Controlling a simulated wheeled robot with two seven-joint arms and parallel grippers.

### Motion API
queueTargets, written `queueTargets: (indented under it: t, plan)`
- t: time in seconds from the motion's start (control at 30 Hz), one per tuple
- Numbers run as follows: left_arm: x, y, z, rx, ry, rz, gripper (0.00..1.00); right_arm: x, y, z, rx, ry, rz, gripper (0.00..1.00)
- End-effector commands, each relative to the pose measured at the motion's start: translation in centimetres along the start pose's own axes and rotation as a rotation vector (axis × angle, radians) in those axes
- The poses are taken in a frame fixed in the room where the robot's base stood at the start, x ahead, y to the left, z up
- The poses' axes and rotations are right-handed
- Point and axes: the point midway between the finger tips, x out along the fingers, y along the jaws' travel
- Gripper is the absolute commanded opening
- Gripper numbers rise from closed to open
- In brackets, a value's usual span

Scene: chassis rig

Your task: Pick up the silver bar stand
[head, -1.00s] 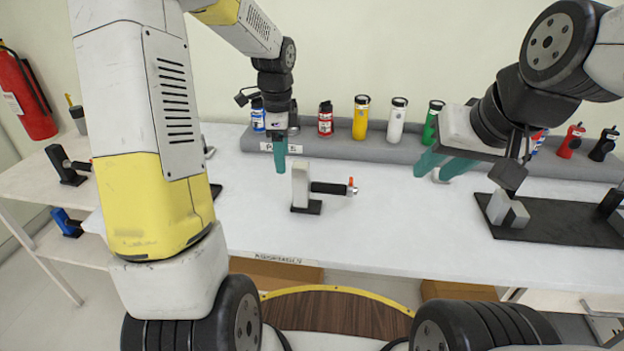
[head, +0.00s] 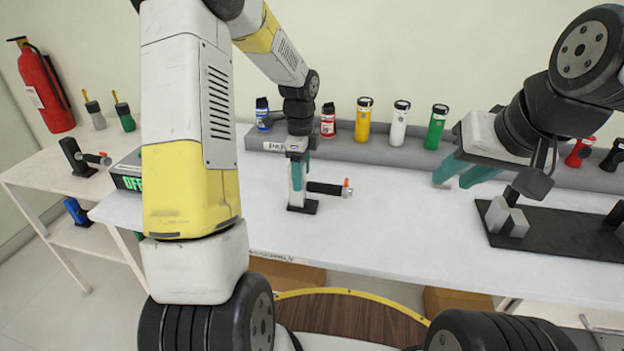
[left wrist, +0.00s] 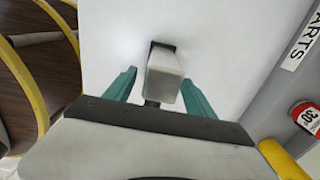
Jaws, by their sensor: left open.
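The silver bar stand (head: 297,197) is upright on the white table, with a silver block on a black base and a black side arm tipped in red. My left gripper (head: 299,176) is over it, open, with teal fingers on either side of the block's upper part. In the left wrist view the silver block (left wrist: 163,75) lies between the two spread fingers, with visible gaps on both sides. My right gripper (head: 456,180) is apart from it, open and empty, above the table's right part.
A grey shelf (head: 385,152) with several coloured bottles runs along the back. A dark mat (head: 560,238) with silver blocks (head: 505,217) lies at the right. The table's front middle is clear.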

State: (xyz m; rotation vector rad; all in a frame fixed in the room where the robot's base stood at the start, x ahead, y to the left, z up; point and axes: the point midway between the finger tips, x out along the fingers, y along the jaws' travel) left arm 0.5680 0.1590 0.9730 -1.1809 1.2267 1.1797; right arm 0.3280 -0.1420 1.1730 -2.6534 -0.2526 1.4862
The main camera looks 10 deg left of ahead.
Motion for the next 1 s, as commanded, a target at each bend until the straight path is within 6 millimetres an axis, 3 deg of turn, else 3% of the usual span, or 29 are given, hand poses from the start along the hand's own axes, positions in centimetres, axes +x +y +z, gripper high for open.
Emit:
queueTargets:
  t: [0.23,0.53,0.87,1.0]
  plan:
    - [3.6,0.1,0.1,0.002,-0.001,0.003,0.64,0.0,0.0,0.0,0.000,0.000,0.000,0.31]
    - [4.1,0.0,0.1,0.001,0.000,0.001,0.64,0.0,0.0,0.0,0.000,0.000,0.000,0.31]
    - [4.0,0.0,0.1,0.001,0.000,0.001,0.00,0.0,0.0,0.0,0.000,0.000,0.000,0.31]
    - [4.0,0.0,0.1,0.000,0.000,0.000,0.00,0.0,0.0,0.0,0.000,0.000,0.000,0.31]
